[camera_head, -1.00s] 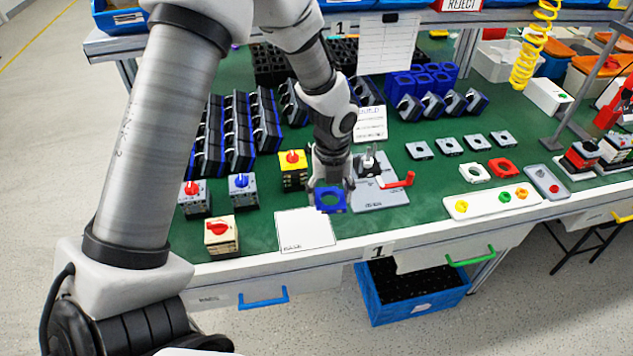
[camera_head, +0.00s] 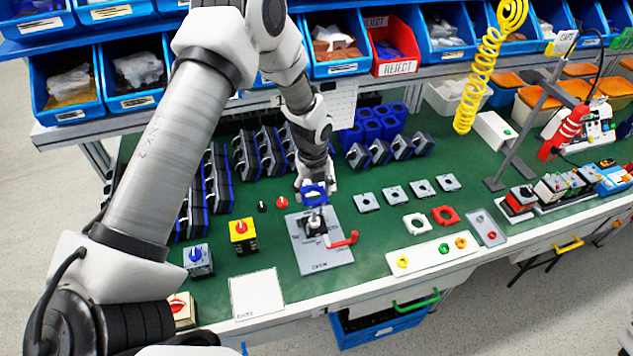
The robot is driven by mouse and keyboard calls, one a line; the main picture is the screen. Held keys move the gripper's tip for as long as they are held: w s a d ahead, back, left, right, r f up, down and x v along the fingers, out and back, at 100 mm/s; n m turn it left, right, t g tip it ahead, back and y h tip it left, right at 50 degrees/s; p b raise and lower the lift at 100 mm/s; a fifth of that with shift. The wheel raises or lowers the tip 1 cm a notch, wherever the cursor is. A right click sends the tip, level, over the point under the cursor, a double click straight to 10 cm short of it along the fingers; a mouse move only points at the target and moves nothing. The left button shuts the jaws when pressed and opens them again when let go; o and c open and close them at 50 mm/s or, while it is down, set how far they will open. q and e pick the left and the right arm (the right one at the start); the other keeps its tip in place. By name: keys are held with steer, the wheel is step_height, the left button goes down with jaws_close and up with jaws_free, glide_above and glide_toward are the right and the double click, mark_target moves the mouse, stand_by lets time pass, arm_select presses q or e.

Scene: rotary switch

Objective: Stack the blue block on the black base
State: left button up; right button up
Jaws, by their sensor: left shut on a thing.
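The blue block (camera_head: 313,198) is a square piece with a round hole, in the head camera view near the middle. My left gripper (camera_head: 315,188) is shut on it and holds it above the green table. The block shows just behind the black base (camera_head: 314,226), a small dark piece in the fixture on a grey plate (camera_head: 318,256). The block's lower edge almost meets the top of the fixture in the picture. I cannot tell whether they touch. The gripper's fingers are partly hidden by the block. My right gripper is not in view.
A red lever (camera_head: 342,240) sticks out right of the fixture. A yellow switch (camera_head: 242,235) and a blue-knobbed switch (camera_head: 197,259) stand left, with a white card (camera_head: 257,294) in front. Grey square plates (camera_head: 394,194) lie right. Blue-black housings (camera_head: 262,152) stand behind.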

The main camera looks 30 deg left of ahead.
mark_target(314, 202)
arm_select(q)
steer(key=shift+w+f, duration=0.35)
steer(key=shift+s+f+b, duration=0.15)
steer(key=shift+f+b, duration=0.35)
steer(key=shift+b, duration=0.1)
step_height(314, 202, down, 3)
steer(key=shift+r+b, duration=0.15)
steer(key=shift+b, duration=0.8)
steer(key=shift+f, duration=0.45)
steer(key=shift+r, duration=0.15)
steer(key=shift+f+b, duration=0.2)
steer(key=shift+b, duration=0.15)
